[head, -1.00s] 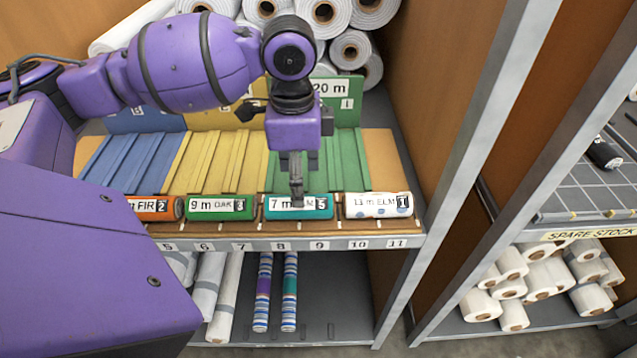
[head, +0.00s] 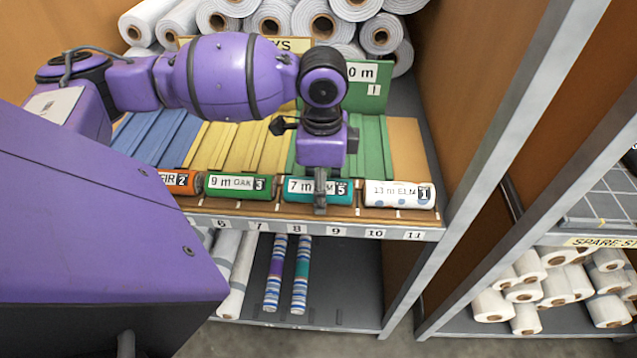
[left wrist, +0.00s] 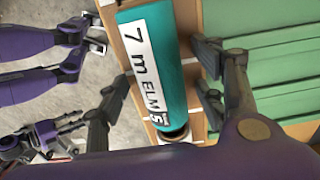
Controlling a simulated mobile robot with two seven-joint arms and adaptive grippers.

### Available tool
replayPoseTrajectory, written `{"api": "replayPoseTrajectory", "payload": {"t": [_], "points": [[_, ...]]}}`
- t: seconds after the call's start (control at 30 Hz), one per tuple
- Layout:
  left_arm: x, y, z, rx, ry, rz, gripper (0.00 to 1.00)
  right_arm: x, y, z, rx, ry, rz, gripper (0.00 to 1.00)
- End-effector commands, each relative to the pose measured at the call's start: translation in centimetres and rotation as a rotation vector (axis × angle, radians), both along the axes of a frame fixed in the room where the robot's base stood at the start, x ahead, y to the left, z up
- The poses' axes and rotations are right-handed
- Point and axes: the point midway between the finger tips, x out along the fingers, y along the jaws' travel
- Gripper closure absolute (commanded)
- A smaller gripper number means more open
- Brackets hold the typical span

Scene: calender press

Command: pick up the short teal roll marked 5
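The short teal roll marked 5 (head: 300,189), labelled "7 m ELM", lies on the wooden shelf front between the green roll and the white roll. In the left wrist view the teal roll (left wrist: 178,75) lies lengthwise between the two spread fingers. My left gripper (head: 320,205) points down over the roll, with one finger showing in front of it and covering part of the label. In the left wrist view the gripper (left wrist: 158,88) is open, one finger on each side. I cannot tell whether either finger touches the roll.
The green roll marked 3 (head: 238,185) is close on the left, and the white spotted roll marked 1 (head: 399,194) is on the right. Sloped green slats (head: 372,148) rise behind. A grey upright post (head: 480,130) bounds the shelf on the right.

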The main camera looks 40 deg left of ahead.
Motion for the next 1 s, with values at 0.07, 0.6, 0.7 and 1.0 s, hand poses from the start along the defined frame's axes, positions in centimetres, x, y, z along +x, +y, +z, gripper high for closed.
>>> {"api": "replayPoseTrajectory", "payload": {"t": [0.07,0.6,0.7,1.0], "points": [[0.0,0.0,0.0,0.0,0.0,0.0,0.47,0.0,0.0,0.0,0.0,0.0,0.0,0.6],[0.0,0.0,0.1,0.0,0.0,0.0,0.88,-0.3,-0.1,-0.1,0.0,0.007,-0.002,0.6],[0.1,0.0,0.4,0.0,-0.001,0.0,0.88,-0.3,-0.1,-0.1,0.0,0.006,-0.002,0.6],[-0.3,-0.4,4.0,-0.002,-0.005,-0.002,0.88,0.0,0.0,0.4,0.001,0.0,0.001,0.6]]}}
